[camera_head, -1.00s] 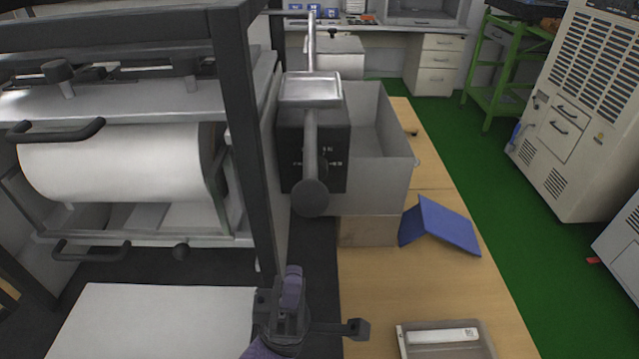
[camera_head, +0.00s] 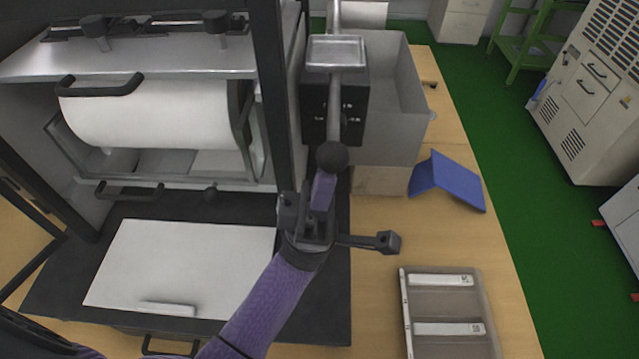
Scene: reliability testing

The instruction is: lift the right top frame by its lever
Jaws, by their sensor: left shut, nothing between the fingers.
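A grey lever (camera_head: 336,110) with a round black knob (camera_head: 332,155) at its near end hangs beside the right post of the machine, under a shiny metal plate (camera_head: 336,53). I cannot tell which part is the right top frame. My left gripper (camera_head: 323,188) is shut and empty, with its purple fingers pointing up just below the knob. Fingers and knob nearly meet in the picture; contact cannot be told. My purple left forearm (camera_head: 265,305) rises from the bottom. My right gripper is out of view.
A white sheet (camera_head: 180,265) lies on the black base. A grey box (camera_head: 395,130), a blue folded piece (camera_head: 450,182) and a tray (camera_head: 405,310) are on the wooden table at right.

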